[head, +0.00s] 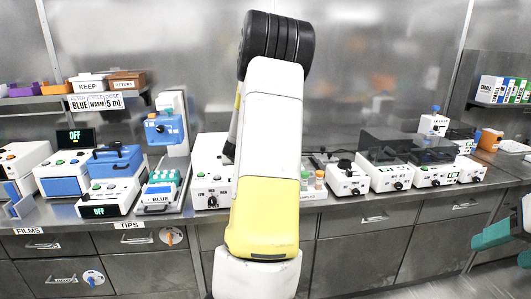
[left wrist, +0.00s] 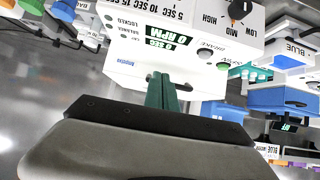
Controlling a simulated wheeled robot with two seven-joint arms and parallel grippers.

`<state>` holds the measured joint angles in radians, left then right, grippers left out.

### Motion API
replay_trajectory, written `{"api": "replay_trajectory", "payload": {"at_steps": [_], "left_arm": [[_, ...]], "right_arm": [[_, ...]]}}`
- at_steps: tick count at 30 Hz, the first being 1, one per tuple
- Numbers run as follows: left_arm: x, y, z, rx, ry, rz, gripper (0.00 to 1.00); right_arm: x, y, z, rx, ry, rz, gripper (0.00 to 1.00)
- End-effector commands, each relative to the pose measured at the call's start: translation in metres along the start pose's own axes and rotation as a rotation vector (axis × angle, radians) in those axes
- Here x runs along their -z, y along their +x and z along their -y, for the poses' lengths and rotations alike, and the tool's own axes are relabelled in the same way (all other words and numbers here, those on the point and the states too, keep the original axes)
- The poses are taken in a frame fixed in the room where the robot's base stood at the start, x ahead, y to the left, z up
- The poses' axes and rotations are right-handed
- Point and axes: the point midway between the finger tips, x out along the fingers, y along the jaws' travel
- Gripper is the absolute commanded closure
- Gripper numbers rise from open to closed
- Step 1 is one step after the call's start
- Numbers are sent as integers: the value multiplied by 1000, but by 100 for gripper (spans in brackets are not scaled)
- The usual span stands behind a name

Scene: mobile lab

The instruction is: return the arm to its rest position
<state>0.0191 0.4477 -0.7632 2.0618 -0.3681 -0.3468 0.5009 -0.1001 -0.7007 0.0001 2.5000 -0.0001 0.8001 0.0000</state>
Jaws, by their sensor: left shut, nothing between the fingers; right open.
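One of my arms, white and yellow with a black joint, stands raised in the middle of the head view and hides part of the bench behind it. The left gripper itself cannot be made out there. In the left wrist view my left gripper (left wrist: 168,94) has its green fingers together, with nothing between them. They point toward a white device (left wrist: 190,62) with a green "0 RPM" display, which appears upside down. My right gripper (head: 500,247) shows at the right edge of the head view, open and empty, in front of the drawers.
A steel bench (head: 365,210) runs across the view, crowded with devices. Several white boxes with knobs (head: 390,174) stand at right. Shelves hang at both sides. The floor before the drawers looks clear.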

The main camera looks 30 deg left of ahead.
Motion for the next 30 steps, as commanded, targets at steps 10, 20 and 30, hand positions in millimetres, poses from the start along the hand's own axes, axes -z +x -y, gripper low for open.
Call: {"api": "replay_trajectory", "payload": {"at_steps": [10,20,30], "left_arm": [[-21,-10,0,-2,0,-3,100],[-25,-62,-49,-95,-49,95,100],[-62,-256,-154,-419,85,327,100]], "right_arm": [[0,0,0,0,0,1,45],[0,0,0,0,0,1,45],[0,0,0,0,0,1,45]]}}
